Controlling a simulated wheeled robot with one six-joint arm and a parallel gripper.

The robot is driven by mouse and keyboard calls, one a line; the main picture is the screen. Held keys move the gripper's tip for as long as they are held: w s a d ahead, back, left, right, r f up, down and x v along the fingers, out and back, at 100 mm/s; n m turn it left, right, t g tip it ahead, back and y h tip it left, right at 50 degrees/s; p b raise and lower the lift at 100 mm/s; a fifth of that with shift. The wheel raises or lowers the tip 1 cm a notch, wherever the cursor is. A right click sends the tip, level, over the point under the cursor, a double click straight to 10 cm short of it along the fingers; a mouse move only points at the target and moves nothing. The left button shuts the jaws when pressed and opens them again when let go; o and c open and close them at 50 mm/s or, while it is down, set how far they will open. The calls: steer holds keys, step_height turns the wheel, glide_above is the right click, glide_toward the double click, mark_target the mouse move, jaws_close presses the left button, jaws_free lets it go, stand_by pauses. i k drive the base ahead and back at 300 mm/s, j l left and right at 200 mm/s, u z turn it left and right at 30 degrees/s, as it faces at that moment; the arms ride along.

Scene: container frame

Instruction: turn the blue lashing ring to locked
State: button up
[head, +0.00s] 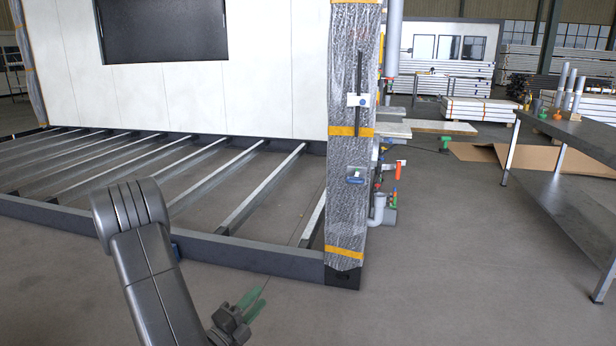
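A small blue part (176,251) shows on the front face of the dark floor beam, just right of my arm link. It may be the blue lashing ring; my arm hides part of it and its turn position cannot be read. Another blue piece (356,181) with a white part sits on the plastic-wrapped corner post. My gripper (254,297) is low in front of the beam, over the concrete floor and apart from the frame. Green, thin shapes show at its end. Whether its fingers are open or shut cannot be told.
The floor frame (250,256) has several grey cross beams. The wrapped corner post (345,215) rises at its right end, with pipes and valves (379,205) beside it. A dark workbench (570,140) stands at right. The floor (450,270) between is clear.

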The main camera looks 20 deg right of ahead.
mark_target(355, 180)
steer(key=i+l+u, duration=0.15)
steer(key=l, duration=0.3)
steer(key=i+l+u, duration=0.15)
steer(key=l, duration=0.3)
steer(key=i+l+u, duration=0.15)
steer(key=l, duration=0.35)
steer(key=i+l+u, duration=0.1)
steer(key=l, duration=0.4)
steer(key=i+l+u, duration=0.15)
steer(key=l, duration=0.35)
steer(key=i+l, duration=0.1)
steer(key=l, duration=0.7)
steer(key=i+l, duration=0.15)
steer(key=l, duration=0.3)
